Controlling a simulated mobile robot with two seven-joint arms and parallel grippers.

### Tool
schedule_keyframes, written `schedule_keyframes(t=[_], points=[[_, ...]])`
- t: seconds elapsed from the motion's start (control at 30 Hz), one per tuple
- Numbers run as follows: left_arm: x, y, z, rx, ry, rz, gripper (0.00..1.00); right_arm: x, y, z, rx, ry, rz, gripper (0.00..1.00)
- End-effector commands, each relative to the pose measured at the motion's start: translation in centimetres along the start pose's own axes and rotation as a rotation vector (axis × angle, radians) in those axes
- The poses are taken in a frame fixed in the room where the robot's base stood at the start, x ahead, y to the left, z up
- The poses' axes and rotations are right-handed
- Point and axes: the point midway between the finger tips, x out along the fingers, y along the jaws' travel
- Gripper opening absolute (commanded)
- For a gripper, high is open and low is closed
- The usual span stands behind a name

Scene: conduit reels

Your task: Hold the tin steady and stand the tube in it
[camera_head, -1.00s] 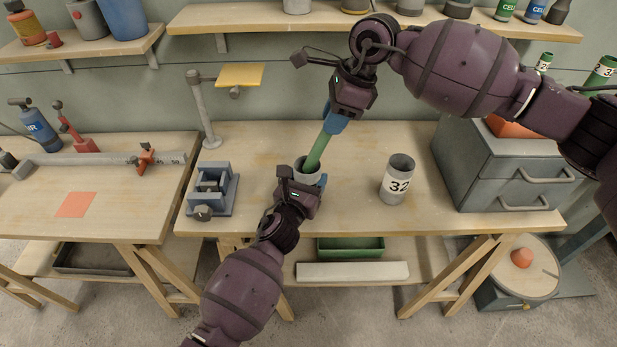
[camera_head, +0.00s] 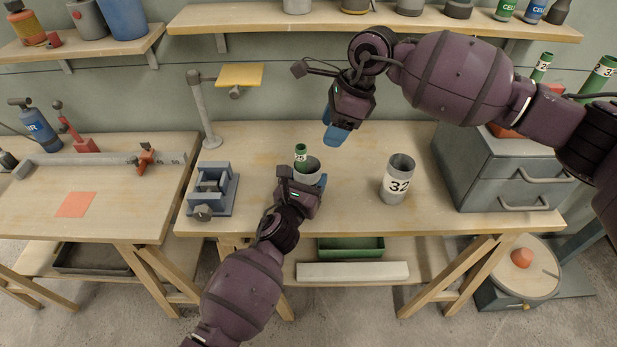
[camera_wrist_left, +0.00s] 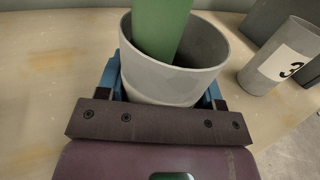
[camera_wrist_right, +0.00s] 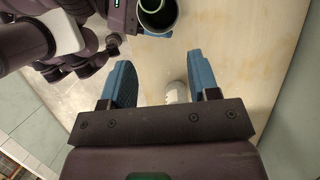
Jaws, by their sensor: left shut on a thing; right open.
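The grey tin (camera_head: 309,172) stands on the middle bench; in the left wrist view (camera_wrist_left: 160,82) it sits between my left fingers. My left gripper (camera_head: 308,182) is shut on the tin. The green tube (camera_head: 300,154), labelled 25, stands inside the tin, leaning against its rim; it also shows in the left wrist view (camera_wrist_left: 162,25). The tube's lower end is hidden by the tin wall. My right gripper (camera_head: 334,130) is open and empty, above and right of the tube. The right wrist view shows the tube's open top (camera_wrist_right: 154,8) within the tin (camera_wrist_right: 158,24).
A second grey tin marked 32 (camera_head: 397,182) stands to the right on the bench. A blue-grey vise (camera_head: 213,190) stands to the left, near a post with a yellow plate (camera_head: 240,75). A grey drawer cabinet (camera_head: 480,170) fills the right end. The bench between is clear.

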Motion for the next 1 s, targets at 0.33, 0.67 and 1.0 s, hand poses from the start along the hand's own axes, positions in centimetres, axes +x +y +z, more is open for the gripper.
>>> schedule_keyframes(t=[0.33,0.67,1.0], points=[[0.0,0.0,0.0,0.000,0.000,0.000,0.37,-1.8,-0.1,0.0,0.000,0.000,-0.003,0.55],[0.0,0.0,0.0,0.000,0.000,0.000,0.37,-8.0,-0.1,0.0,0.000,-0.001,-0.003,0.55],[0.0,0.0,0.0,0.000,0.000,0.000,0.37,-11.7,0.0,0.0,0.000,0.000,0.000,0.55]])
